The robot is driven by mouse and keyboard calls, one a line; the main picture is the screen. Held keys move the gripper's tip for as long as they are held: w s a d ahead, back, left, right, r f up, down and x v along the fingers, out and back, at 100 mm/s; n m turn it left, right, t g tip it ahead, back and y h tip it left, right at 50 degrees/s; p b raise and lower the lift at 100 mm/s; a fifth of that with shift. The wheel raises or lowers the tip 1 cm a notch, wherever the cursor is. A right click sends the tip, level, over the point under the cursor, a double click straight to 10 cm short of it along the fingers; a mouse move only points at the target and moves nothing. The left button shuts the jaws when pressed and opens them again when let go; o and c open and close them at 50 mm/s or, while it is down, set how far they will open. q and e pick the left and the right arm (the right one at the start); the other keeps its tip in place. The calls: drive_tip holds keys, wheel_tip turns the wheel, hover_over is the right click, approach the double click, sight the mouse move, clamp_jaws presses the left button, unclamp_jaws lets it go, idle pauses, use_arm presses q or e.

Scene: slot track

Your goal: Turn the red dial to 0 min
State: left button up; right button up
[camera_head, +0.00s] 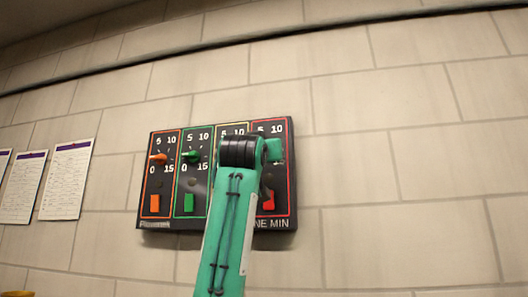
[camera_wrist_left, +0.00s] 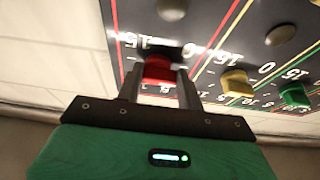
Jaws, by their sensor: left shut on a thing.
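The red dial (camera_wrist_left: 160,69) is between the two fingers of my left gripper (camera_wrist_left: 160,80) in the left wrist view, and the gripper is shut on it. The fingers hide its sides, and I cannot read which number it points to. In the head view my arm hides the red dial. The red-outlined section of the black panel (camera_head: 284,215) shows at the panel's right, with a red block (camera_head: 269,201) low in it. My right gripper is not in view.
The panel also carries an orange dial (camera_head: 158,158), a green dial (camera_head: 192,156) and a yellow dial (camera_wrist_left: 237,82). The yellow dial is beside the red one. Printed sheets (camera_head: 67,180) hang on the tiled wall to the left. The wall right of the panel is bare.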

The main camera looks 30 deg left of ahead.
use_arm(q)
drive_tip(key=shift+w+f, duration=0.1)
drive_tip(key=o, duration=1)
drive_tip(key=b+v, duration=0.7)
drive_tip(key=v, duration=0.7)
drive_tip(key=shift+w, duration=0.1)
